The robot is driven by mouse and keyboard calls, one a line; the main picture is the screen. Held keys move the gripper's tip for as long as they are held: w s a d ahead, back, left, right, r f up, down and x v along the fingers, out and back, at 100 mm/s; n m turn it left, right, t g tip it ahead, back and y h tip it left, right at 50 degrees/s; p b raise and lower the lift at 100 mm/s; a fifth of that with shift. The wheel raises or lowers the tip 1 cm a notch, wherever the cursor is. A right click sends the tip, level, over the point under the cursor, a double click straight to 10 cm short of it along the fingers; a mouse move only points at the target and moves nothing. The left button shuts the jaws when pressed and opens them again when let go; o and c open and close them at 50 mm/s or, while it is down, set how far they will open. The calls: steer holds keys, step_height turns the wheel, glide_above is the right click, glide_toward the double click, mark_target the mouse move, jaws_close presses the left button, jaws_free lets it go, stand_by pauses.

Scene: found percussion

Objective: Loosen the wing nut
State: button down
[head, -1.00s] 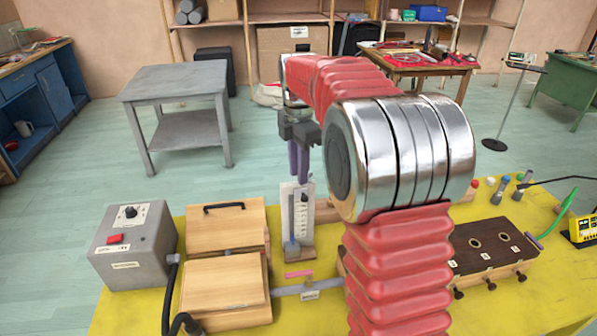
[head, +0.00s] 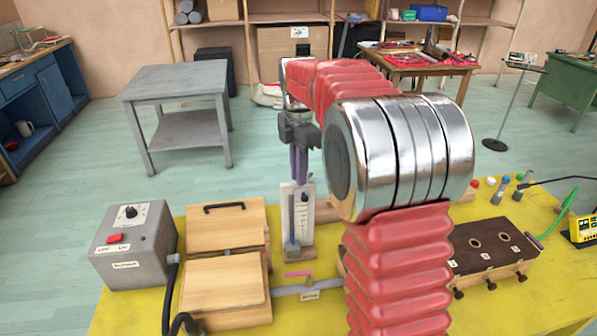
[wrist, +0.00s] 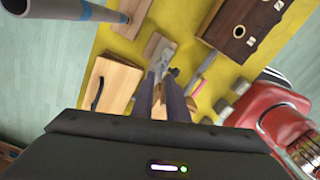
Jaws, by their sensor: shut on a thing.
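My gripper (head: 299,178) points straight down over the upright stand with the white scale plate (head: 303,213), its purple fingertips at the top of the stand. In the wrist view the two fingers (wrist: 158,80) reach toward the pale stand top (wrist: 160,57). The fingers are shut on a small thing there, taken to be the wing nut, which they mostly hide. A small dark piece (wrist: 174,72) shows beside the right fingertip in the wrist view; I cannot tell whether it is part of the nut.
Two wooden boxes (head: 226,226) and a grey control box (head: 134,247) stand left of the stand on the yellow table top (head: 480,318). A dark wooden block with holes (head: 487,256) lies to the right. My red arm hides the middle of the table.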

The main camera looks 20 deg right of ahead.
steer(key=shift+s+d+r+n, duration=0.1)
steer(key=shift+s+n, duration=0.05)
steer(key=shift+n, duration=0.85)
steer(key=shift+s+n, duration=0.1)
steer(key=shift+n, duration=0.9)
steer(key=shift+s+d+n, duration=0.1)
steer(key=shift+s+n, duration=0.05)
steer(key=shift+n, duration=0.85)
steer(key=shift+s+d+n, duration=0.1)
steer(key=shift+n, duration=0.9)
steer(key=shift+s+d+n, duration=0.1)
steer(key=shift+d+n, duration=0.1)
steer(key=shift+n, duration=0.8)
steer(key=shift+s+d+n, duration=0.1)
steer(key=shift+d+n, duration=0.05)
steer(key=shift+n, duration=0.85)
steer(key=c, duration=1.7)
jaws_free()
steer(key=shift+o, duration=0.2)
